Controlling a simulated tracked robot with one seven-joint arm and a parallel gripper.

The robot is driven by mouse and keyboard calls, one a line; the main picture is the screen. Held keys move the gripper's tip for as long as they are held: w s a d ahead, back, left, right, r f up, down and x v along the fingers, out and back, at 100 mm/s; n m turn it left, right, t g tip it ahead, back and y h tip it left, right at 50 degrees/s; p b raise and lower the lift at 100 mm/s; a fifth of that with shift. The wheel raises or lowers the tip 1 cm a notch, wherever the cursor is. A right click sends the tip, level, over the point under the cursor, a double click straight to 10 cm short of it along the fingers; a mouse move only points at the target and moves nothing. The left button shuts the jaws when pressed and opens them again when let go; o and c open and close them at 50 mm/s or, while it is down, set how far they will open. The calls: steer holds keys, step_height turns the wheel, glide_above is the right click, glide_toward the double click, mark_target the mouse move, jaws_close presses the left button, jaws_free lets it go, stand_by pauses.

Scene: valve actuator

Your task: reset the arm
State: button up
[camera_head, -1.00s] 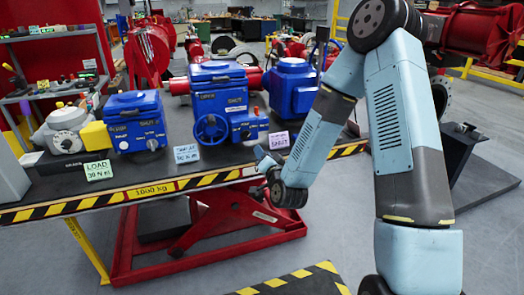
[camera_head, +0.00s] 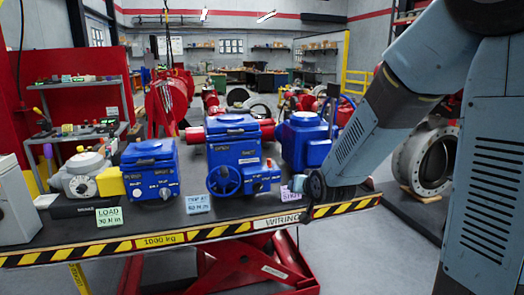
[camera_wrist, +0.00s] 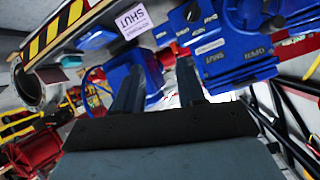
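My arm (camera_head: 370,125) comes down from the upper right in the head view. Its wrist end (camera_head: 318,186) is at the bench's front edge, right of the "SHUT" card (camera_head: 292,190); my fingers are hard to make out there. In the wrist view my gripper (camera_wrist: 160,82) is open, its two dark fingers apart with nothing seen between them. The wrist picture is strongly tilted. It shows the "SHUT" card (camera_wrist: 132,20), a blue actuator (camera_wrist: 225,45) to the right and another blue housing (camera_wrist: 112,78) behind the left finger.
The bench (camera_head: 140,241) with a striped edge carries a blue actuator with a handwheel (camera_head: 235,150), a smaller blue unit (camera_head: 150,170), a right-hand blue housing (camera_head: 305,142) and a grey-yellow load device (camera_head: 85,177). A large ring flange (camera_head: 425,158) stands at right.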

steer(key=s+d+r+g+h, duration=0.1)
steer(key=s+d+r, duration=0.3)
steer(key=s, duration=0.5)
steer(key=s+d+r+g+h, duration=0.1)
steer(key=s+d+r+g, duration=0.2)
steer(key=s, duration=0.7)
steer(key=s+d+r+g+h, duration=0.1)
steer(key=s+d+r+g, duration=0.1)
steer(key=s+d+r, duration=0.3)
steer(key=s, duration=0.4)
steer(key=shift+s+r, duration=0.3)
stand_by(0.9)
